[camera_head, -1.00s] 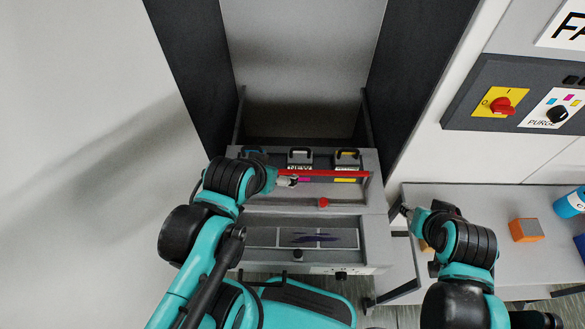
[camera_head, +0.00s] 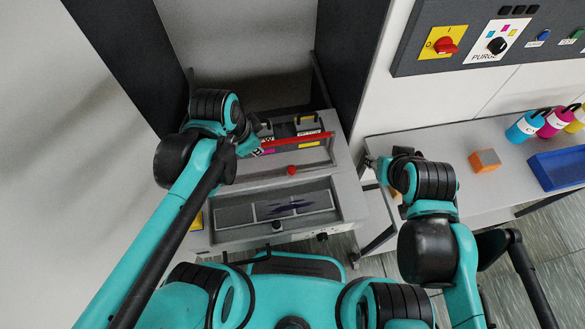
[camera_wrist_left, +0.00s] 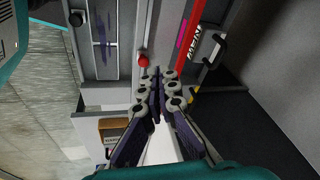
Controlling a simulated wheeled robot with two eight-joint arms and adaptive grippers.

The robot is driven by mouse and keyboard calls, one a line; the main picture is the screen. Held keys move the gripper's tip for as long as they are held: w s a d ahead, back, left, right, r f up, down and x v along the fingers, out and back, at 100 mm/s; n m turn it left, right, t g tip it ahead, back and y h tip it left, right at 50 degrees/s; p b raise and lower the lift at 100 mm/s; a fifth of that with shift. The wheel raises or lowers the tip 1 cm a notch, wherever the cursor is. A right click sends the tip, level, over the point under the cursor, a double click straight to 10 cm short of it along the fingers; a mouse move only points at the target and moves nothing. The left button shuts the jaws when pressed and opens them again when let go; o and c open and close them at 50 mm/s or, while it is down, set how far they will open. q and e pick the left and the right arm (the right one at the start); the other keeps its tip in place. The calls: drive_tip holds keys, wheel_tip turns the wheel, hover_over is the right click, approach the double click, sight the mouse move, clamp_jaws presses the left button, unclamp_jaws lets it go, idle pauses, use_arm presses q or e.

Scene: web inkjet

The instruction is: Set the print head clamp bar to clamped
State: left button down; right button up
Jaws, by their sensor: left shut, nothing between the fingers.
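The red clamp bar (camera_head: 303,142) lies across the upper part of the grey print unit, over the dark print heads (camera_head: 283,130). It also shows in the left wrist view (camera_wrist_left: 190,35), with black lettering beside it. A red knob (camera_head: 292,170) sits in front of the bar and shows in the left wrist view (camera_wrist_left: 143,61). My left gripper (camera_head: 257,152) is by the bar's left end, partly hidden by my own wrist. In the left wrist view its fingers (camera_wrist_left: 165,88) are shut and empty. My right gripper (camera_head: 371,162) is at the side table's left edge; its fingers are too small to judge.
A drawer-like panel (camera_head: 235,217) with purple marks lies below the bar. Dark upright walls flank the unit. On the right are a side table (camera_head: 430,150), an orange block (camera_head: 485,160), a blue tray (camera_head: 560,168), ink bottles (camera_head: 522,127) and a control panel (camera_head: 465,60).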

use_arm(q)
drive_tip(key=w+d+f+m+g, duration=0.1)
drive_tip(key=d+f+m+g, duration=0.2)
drive_tip(key=m, duration=0.6)
drive_tip(key=w+d+f+m+g, duration=0.1)
drive_tip(key=d+f+m+g, duration=0.2)
drive_tip(key=d+m, duration=0.4)
drive_tip(key=shift+f+m+g+h, duration=0.35)
drive_tip(key=shift+f+m, duration=0.2)
drive_tip(key=shift+m, duration=1.15)
drive_tip(key=shift+s, duration=0.1)
drive_tip(key=f+b, duration=0.1)
drive_tip(key=f, duration=0.2)
drive_tip(key=f+b, duration=0.2)
drive_tip(key=f, duration=0.1)
drive_tip(key=f+b, duration=0.2)
drive_tip(key=f, duration=0.1)
drive_tip(key=shift+w+a+f, duration=0.2)
drive_tip(key=shift+w, duration=0.15)
